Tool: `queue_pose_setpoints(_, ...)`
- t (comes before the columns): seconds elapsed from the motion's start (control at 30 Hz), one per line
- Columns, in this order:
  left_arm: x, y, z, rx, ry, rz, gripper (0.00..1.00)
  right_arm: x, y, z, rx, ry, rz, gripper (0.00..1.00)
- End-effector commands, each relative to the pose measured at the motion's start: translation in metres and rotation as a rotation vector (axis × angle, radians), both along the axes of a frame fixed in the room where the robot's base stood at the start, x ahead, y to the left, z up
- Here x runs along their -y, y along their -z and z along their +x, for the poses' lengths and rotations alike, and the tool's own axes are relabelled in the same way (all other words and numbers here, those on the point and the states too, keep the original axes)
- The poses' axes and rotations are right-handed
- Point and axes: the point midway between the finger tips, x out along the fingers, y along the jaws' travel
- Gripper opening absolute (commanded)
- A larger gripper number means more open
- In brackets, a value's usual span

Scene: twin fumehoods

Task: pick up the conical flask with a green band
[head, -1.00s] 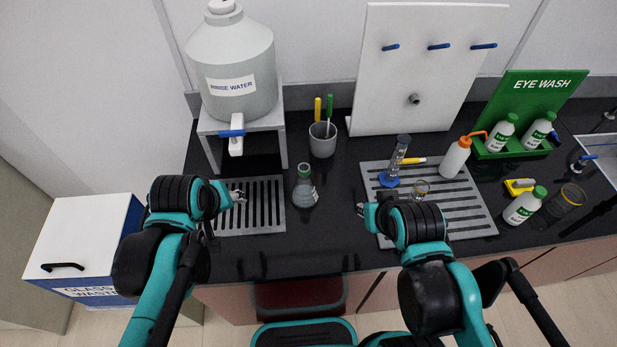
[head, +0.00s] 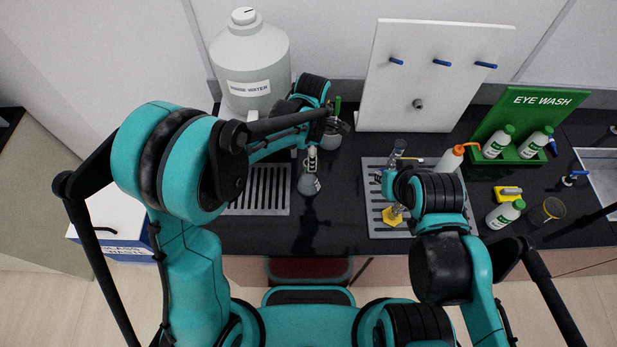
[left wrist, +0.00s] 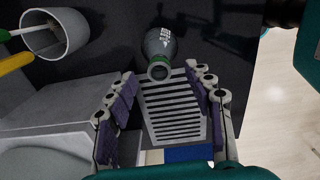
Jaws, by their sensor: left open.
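The conical flask (head: 309,184) stands upright on the black bench just right of the left slotted drain mat. It is grey, with a green band at its neck. In the left wrist view, the flask (left wrist: 160,45) shows mouth toward the camera, with the band (left wrist: 158,65) just below the rim. My left gripper (head: 311,157) is over the flask from the back. In the wrist view its open fingers (left wrist: 160,78) spread either side of the mat, with the flask neck just beyond the tips and nothing held. My right gripper (head: 381,177) is over the right mat; its jaws are unclear.
A rinse water tank (head: 250,55) stands behind. A cup (left wrist: 72,30) with pens is close by.

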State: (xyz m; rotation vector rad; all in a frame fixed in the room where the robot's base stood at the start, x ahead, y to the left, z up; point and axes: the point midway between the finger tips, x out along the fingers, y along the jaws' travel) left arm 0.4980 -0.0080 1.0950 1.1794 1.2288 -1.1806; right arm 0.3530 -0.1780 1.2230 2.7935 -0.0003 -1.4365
Motion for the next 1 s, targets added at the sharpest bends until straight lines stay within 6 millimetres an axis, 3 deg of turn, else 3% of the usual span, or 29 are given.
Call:
queue_pose_setpoints(0.33, -0.008, 0.049, 0.002, 0.001, 0.002, -0.001, 0.52, 0.0, 0.004, 0.0, 0.0, 0.0, 0.0, 0.19)
queue_pose_setpoints(0.63, -0.008, 0.056, 0.002, 0.001, 0.002, -0.001, 0.52, 0.0, 0.004, 0.0, 0.0, 0.0, 0.0, 0.19)
queue_pose_setpoints(0.67, -0.008, 0.056, 0.002, 0.001, 0.002, -0.001, 0.5, 0.0, 0.004, 0.0, 0.0, 0.0, 0.0, 0.19)
queue_pose_setpoints(0.8, -0.008, 0.056, 0.002, 0.001, 0.002, -0.001, 0.13, 0.0, 0.004, 0.0, 0.0, 0.0, 0.0, 0.19)
queue_pose_setpoints(0.87, -0.008, 0.056, 0.002, 0.001, 0.002, -0.001, 0.0, 0.0, 0.004, 0.0, 0.0, 0.0, 0.0, 0.19)
queue_pose_setpoints(1.0, -0.008, 0.056, 0.002, 0.002, 0.002, -0.001, 0.0, 0.0, 0.004, 0.0, 0.0, 0.0, 0.0, 0.19)
